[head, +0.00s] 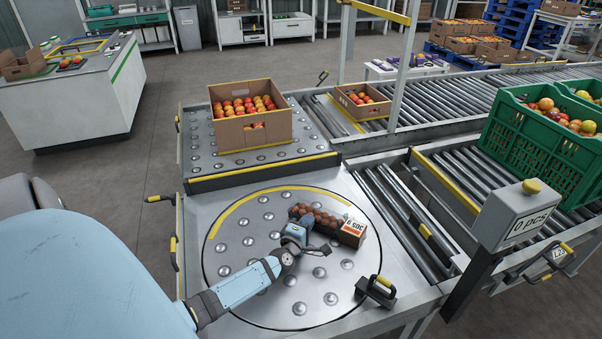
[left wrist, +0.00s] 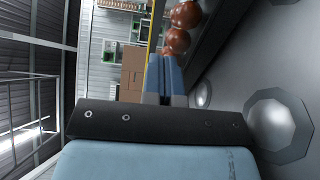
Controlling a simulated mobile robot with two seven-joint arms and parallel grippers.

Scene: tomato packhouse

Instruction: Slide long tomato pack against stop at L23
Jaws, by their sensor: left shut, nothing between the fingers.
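The long tomato pack (head: 352,232) lies on the round ball-transfer plate (head: 235,290), red tomatoes in a row and a white-and-orange label on its near right end. My left gripper (head: 297,231) is low over the plate, shut and empty, at the pack's near left side; I cannot tell whether it touches. In the left wrist view its blue fingers (left wrist: 165,75) point towards the pack's tomatoes (left wrist: 178,40). A tag reading like L23 (head: 558,253) hangs by a yellow-gripped handle at the right. Which part is its stop I cannot tell. My right gripper is out of view.
A dark block with a yellow handle (head: 376,290) stands at the plate's right front edge. Rollers (head: 410,220) lie right of the plate. A tomato carton (head: 250,130) stands behind, a green crate (head: 525,140) and display box (head: 515,215) right. The plate's left is clear.

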